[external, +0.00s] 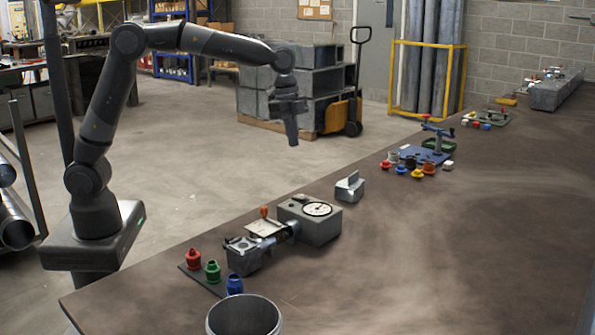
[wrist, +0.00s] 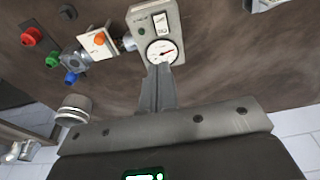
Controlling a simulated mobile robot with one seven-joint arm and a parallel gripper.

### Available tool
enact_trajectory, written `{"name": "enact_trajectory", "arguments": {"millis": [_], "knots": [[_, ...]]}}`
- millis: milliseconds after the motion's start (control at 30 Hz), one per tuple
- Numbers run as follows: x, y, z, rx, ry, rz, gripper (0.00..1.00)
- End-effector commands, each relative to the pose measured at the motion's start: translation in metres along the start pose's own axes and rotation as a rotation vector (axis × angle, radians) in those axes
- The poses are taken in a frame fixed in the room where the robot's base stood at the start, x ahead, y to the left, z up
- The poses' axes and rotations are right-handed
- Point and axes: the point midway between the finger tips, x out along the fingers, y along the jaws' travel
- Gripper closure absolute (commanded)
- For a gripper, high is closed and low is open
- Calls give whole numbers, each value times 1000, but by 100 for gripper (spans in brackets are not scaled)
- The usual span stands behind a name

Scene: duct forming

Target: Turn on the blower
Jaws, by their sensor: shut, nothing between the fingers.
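The blower is probably the grey box (external: 310,228) with a round white dial, standing on the bench near its front left part. In the wrist view the box (wrist: 143,20) is at the top, with the dial (wrist: 162,50), a white rocker switch (wrist: 160,23) and a small green spot (wrist: 141,31) on its face. My gripper (external: 293,143) is shut and empty, pointing down, in the air well above the box. In the wrist view the fingertips (wrist: 160,68) overlap the lower edge of the dial, but they are apart from it. The switch position is too small to tell.
Left of the box are a metal fitting with an orange knob (external: 264,211) and red, green and blue nozzles (external: 212,271). An open metal cylinder (external: 244,318) stands at the front. A metal block (external: 350,188) sits behind the box. The bench's right side (external: 450,250) is clear.

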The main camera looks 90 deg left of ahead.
Motion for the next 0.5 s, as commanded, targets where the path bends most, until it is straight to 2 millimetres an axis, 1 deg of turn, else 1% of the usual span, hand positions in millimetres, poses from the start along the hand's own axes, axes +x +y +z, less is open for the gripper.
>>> {"name": "enact_trajectory", "arguments": {"millis": [100, 500], "knots": [[6, -5, -4, 13, -3, 7, 100], [7, -6, -5, 17, -3, 8, 100]]}}
